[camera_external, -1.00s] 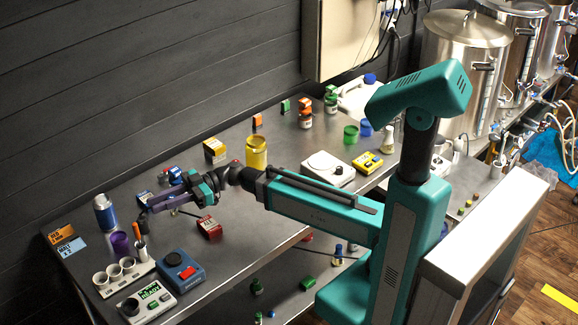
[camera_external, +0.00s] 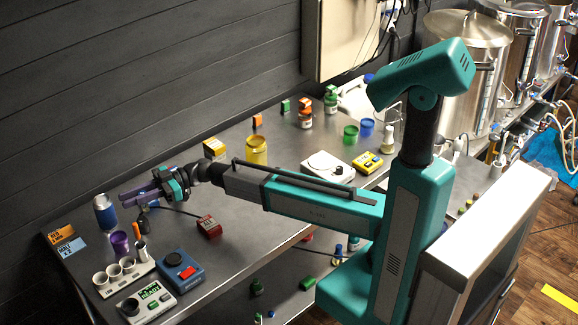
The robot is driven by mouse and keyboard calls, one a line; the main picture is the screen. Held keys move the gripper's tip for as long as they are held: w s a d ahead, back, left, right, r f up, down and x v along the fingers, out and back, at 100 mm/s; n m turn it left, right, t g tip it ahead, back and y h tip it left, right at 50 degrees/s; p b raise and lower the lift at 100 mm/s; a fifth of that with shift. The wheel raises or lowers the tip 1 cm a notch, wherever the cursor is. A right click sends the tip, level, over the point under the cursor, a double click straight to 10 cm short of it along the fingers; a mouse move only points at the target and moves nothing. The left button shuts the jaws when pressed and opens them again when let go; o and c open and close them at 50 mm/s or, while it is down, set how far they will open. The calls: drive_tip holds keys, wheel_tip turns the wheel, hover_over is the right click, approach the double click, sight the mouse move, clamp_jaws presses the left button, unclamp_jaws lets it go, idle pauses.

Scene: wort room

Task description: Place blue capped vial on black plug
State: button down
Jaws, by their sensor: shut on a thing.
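My gripper (camera_external: 140,196) is over the left part of the steel bench, with its purple fingers pointing left. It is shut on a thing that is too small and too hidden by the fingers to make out. I cannot pick out the blue capped vial with certainty. A small black piece (camera_external: 143,221), which may be the black plug, shows just below the fingers. A dark cable runs from near it to the right. I cannot tell whether the gripper touches it.
A blue and silver bottle (camera_external: 105,210) and a purple cup (camera_external: 120,243) stand left of my gripper. A white cup rack (camera_external: 122,276), a blue device (camera_external: 181,272) and a red box (camera_external: 209,227) are nearer the front. A yellow container (camera_external: 256,151) stands further right.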

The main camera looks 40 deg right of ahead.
drive_tip(key=shift+w+a+f+p, duration=0.1)
drive_tip(key=shift+w+a+p, duration=0.1)
drive_tip(key=shift+w+a, duration=0.3)
drive_tip(key=shift+w+a+p, duration=0.2)
drive_tip(key=shift+w, duration=0.45)
wheel_tip(320, 180, down, 4)
drive_tip(key=shift+r+p, duration=0.25)
drive_tip(key=shift+p, duration=0.8)
drive_tip(key=shift+f+b, duration=0.15)
drive_tip(key=shift+b, duration=0.2)
drive_tip(key=c, duration=1.6)
unclamp_jaws()
drive_tip(key=shift+o, duration=0.2)
drive_tip(key=shift+r+p, duration=0.25)
drive_tip(key=shift+p, duration=0.15)
